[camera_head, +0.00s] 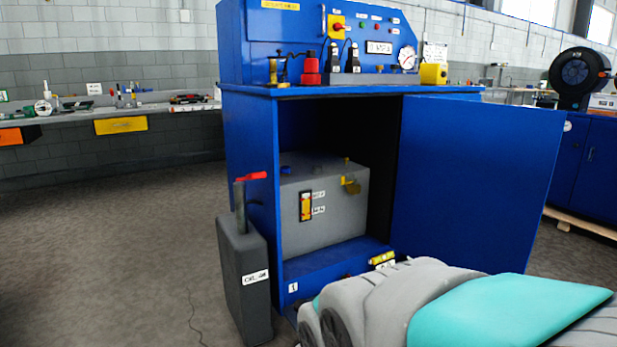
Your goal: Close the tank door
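The tank door (478,185) is a large blue panel on the right side of the blue cabinet (252,165). It stands swung open, out to the right. Inside the open cabinet sits a grey tank (335,205) with a small gauge on its front and a yellow fitting on top. My arm, grey and teal, reaches in from the lower right, in front of the cabinet's base and the door's lower edge. My gripper cannot be made out, so whether it is open or shut is not shown.
A dark grey canister (243,275) with a red handle stands on the floor at the cabinet's left front. The cabinet top carries a control panel, a pressure gauge (407,57) and a red bottle (311,70). A workbench (110,112) runs along the left wall. The floor at left is clear.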

